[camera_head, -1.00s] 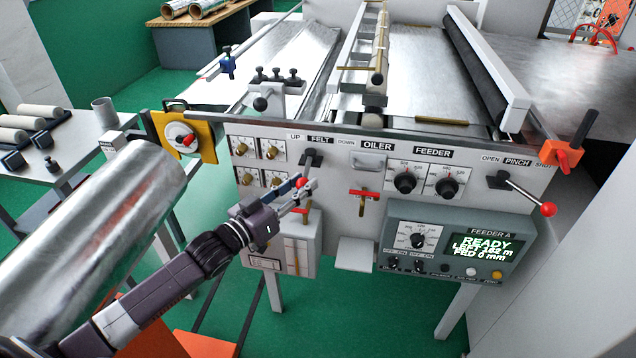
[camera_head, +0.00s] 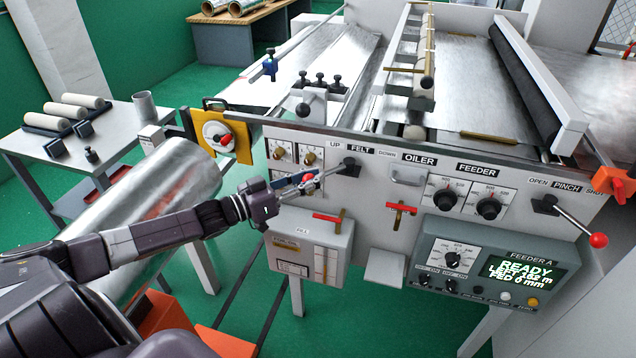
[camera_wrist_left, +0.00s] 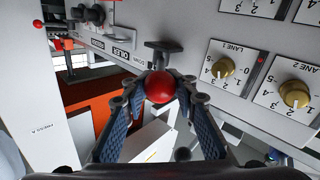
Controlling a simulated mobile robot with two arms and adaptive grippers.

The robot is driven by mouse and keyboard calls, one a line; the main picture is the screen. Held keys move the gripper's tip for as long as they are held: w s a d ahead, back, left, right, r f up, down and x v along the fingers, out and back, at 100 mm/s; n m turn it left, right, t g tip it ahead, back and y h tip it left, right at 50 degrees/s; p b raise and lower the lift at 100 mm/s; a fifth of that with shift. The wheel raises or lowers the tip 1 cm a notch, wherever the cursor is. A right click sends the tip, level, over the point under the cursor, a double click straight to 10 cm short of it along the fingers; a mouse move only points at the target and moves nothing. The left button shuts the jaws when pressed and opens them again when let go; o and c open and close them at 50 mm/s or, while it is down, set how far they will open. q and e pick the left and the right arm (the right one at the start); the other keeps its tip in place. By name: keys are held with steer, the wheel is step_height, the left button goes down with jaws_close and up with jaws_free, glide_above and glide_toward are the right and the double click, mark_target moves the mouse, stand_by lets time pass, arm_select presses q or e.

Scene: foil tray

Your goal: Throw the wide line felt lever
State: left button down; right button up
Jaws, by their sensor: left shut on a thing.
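The felt lever (camera_head: 349,165) has a black pivot on the machine's front panel, between the UP and DOWN labels. Its arm slants left and slightly down from the pivot, on the UP side. In the left wrist view its red ball knob (camera_wrist_left: 160,87) sits between the blue-padded fingers, with the black pivot behind it. My left gripper (camera_head: 305,182) is shut on the knob, which the fingers mostly hide in the head view. My right gripper is not in view.
The pinch lever (camera_head: 570,222) with its red ball stands at the panel's right. A yellow plate with a red knob (camera_head: 223,140) is left of the felt lever. A large foil roll (camera_head: 150,205) lies beside my left arm.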

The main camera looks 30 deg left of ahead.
arm_select(q)
steer(key=shift+w+a+f, duration=0.1)
steer(key=shift+w+a, duration=0.05)
steer(key=shift+a, duration=0.3)
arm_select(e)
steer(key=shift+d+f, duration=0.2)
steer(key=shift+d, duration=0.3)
arm_select(q)
steer(key=c, duration=1.9)
jaws_free()
steer(key=shift+a, duration=0.15)
steer(key=o, duration=0.7)
steer(key=shift+a+f, duration=0.2)
steer(key=shift+a, duration=0.1)
steer(key=shift+o, duration=0.2)
steer(key=shift+d, duration=0.25)
steer(key=shift+s, duration=0.3)
steer(key=v, duration=0.7)
steer(key=shift+r, duration=0.15)
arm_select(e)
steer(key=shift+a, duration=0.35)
